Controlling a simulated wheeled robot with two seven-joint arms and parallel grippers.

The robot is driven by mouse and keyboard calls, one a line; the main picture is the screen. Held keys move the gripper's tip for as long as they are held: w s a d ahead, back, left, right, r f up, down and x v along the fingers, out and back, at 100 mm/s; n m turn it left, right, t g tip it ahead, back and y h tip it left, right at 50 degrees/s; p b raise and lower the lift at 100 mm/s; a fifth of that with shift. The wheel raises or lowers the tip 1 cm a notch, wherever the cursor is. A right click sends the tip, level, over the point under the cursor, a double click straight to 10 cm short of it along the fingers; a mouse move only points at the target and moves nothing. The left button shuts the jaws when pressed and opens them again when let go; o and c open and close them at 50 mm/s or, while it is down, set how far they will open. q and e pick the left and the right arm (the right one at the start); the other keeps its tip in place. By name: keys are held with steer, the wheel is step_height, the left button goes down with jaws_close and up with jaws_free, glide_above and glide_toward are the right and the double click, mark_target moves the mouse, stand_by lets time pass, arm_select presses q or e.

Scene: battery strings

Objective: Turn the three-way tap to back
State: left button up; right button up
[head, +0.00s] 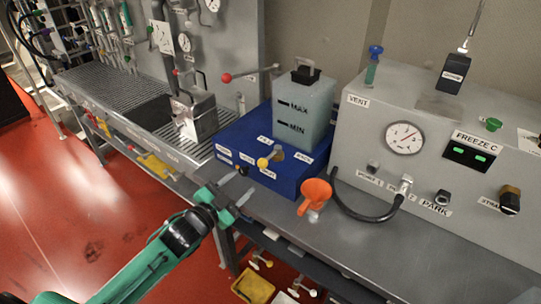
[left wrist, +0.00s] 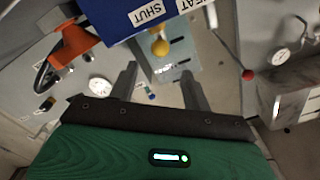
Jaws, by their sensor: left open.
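The tap, as far as I can tell, has a yellow ball-ended handle (head: 263,162) on the front of the blue box (head: 232,133). Small white labels surround it, mostly too small to read in the head view. My left gripper (head: 241,187) is open and empty, just in front of the blue box and to the lower left of the yellow ball. In the left wrist view the yellow ball (left wrist: 159,47) shows beyond the gap between the open fingers (left wrist: 158,70), apart from them. My right gripper is not in view.
A translucent tank (head: 303,112) marked MAX and MIN stands on the blue box. A red-knobbed lever (head: 226,78) is behind. A grey panel with a gauge (head: 404,138) is at right.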

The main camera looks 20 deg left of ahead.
mark_target(259, 166)
arm_select(q)
steer(key=p+x, duration=0.3)
steer(key=x, duration=0.9)
steer(key=shift+w+d, duration=0.15)
steer(key=shift+w, duration=0.25)
steer(key=shift+c, duration=1.1)
steer(key=shift+f, duration=0.1)
jaws_close()
